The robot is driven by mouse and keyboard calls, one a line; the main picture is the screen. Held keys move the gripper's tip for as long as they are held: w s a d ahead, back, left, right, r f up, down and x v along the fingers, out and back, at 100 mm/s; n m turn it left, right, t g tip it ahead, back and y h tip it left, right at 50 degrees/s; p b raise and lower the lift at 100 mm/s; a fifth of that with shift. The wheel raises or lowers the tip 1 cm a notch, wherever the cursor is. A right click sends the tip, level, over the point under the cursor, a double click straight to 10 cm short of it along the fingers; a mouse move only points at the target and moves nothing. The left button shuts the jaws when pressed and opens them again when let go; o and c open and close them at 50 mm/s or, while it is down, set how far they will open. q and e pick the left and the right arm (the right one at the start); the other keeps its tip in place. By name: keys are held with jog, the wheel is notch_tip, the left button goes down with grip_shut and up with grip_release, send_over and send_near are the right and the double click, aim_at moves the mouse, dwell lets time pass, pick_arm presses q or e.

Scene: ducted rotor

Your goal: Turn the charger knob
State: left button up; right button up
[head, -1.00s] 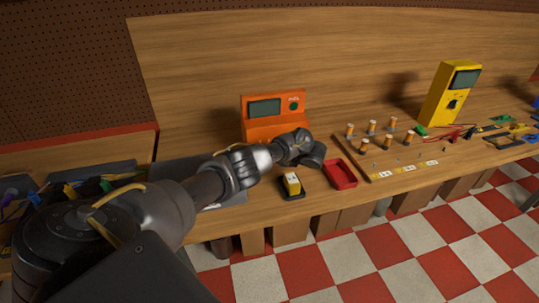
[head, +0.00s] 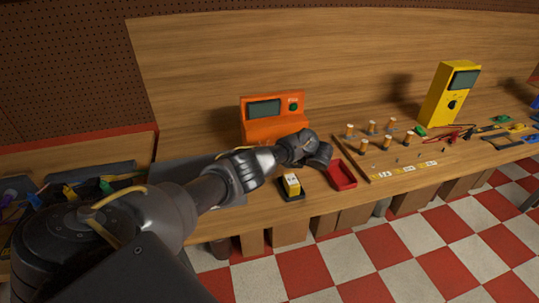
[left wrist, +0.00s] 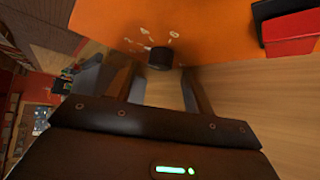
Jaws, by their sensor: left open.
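The orange charger (head: 272,128) stands on the bench against the wooden back panel, with a dark display and a green round spot on its upper face. In the left wrist view its orange front (left wrist: 200,28) carries a black knob (left wrist: 160,58) with pale marks around it. My left gripper (left wrist: 160,74) is open, with one finger on each side of the knob in that view; I cannot tell whether they touch it. In the head view my left gripper (head: 318,156) is in front of the charger's lower right, and my arm hides the knob.
A yellow battery (head: 292,184) sits in a small black holder in front of the charger. A red tray (head: 342,176) lies close right of my gripper. A wooden board (head: 400,170) with several pegs and a yellow meter (head: 450,95) stand further right.

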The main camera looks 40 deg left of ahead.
pick_arm(q)
jog(key=p+v, duration=0.4)
jog(key=v, duration=0.4)
jog(key=shift+r, duration=0.2)
jog(key=shift+d, duration=0.2)
jog(key=shift+f, duration=0.1)
